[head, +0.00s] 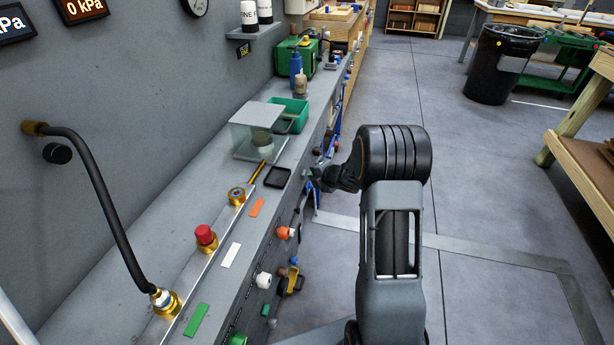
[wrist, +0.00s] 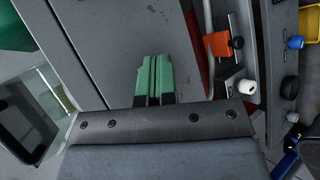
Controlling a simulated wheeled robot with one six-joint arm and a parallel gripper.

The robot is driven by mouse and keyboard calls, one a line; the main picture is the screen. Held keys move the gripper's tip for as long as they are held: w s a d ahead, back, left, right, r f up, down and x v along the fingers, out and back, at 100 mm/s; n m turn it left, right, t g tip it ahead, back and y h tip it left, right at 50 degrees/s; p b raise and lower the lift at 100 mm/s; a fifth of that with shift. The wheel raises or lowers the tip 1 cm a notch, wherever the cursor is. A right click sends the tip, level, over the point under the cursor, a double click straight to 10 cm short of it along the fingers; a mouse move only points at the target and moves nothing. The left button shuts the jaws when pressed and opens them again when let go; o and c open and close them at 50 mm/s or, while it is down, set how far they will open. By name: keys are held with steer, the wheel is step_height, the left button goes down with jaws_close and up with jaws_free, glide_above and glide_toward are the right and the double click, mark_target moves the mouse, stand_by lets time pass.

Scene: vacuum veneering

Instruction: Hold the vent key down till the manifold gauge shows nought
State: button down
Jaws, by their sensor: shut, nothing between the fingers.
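A wall display (head: 83,8) reads 0 kPa. A second display (head: 14,24) beside it is cut off, with only "Pa" showing; I cannot tell which is the manifold gauge. A metal manifold rail (head: 190,257) along the bench carries a red button (head: 206,236) on a brass base and a brass fitting (head: 237,194). No part is legibly marked as the vent key. My gripper (head: 309,175) is at the bench's front edge, apart from the red button. Its green fingertips (wrist: 152,78) are together and empty in the wrist view.
Green (head: 196,320), white (head: 230,255) and orange (head: 257,208) plates lie along the bench. A black tray (head: 278,177), a clear box (head: 252,140) and a green bin (head: 289,114) stand farther back. Several knobs stick out of the bench front.

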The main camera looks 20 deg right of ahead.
steer(key=shift+s+d, duration=0.5)
steer(key=shift+d, duration=0.2)
steer(key=shift+s+d+p, duration=0.25)
steer(key=shift+s+d, duration=0.45)
steer(key=shift+d, duration=0.35)
steer(key=shift+s+d+p, duration=0.25)
steer(key=shift+s+d, duration=0.45)
steer(key=shift+d, duration=0.35)
steer(key=shift+s, duration=0.1)
